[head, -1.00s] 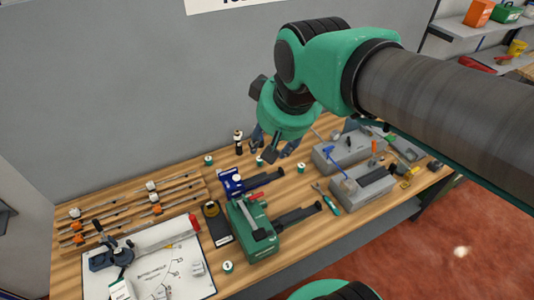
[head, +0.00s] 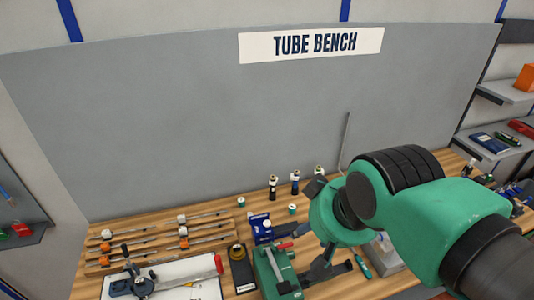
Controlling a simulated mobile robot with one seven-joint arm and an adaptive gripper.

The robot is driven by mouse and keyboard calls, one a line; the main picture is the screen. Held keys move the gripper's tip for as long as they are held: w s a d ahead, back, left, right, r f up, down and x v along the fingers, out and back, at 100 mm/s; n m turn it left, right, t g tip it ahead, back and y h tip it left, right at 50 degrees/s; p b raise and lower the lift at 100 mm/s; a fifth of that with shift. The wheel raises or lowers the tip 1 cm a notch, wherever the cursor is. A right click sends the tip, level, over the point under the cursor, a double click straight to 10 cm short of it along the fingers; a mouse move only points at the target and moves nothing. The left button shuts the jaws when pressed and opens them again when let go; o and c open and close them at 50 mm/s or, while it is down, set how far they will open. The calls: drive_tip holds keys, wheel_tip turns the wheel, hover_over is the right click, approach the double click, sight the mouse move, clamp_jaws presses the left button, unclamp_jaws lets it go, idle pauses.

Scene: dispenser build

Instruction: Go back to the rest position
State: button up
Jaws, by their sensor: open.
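My arm reaches in from the lower right of the head view, its green wrist (head: 338,215) above the right-centre of the wooden bench. The jaws are open.
Small dark bottles (head: 273,187) stand near the grey back panel (head: 200,120). Wooden racks (head: 150,236) with rods and a white board (head: 202,291) lie at left. A grey bin (head: 388,262) is partly hidden by my arm. Space above the bench is clear at left.

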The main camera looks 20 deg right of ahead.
wheel_tip(320, 180, down, 12)
drive_tip(key=b, duration=1.2)
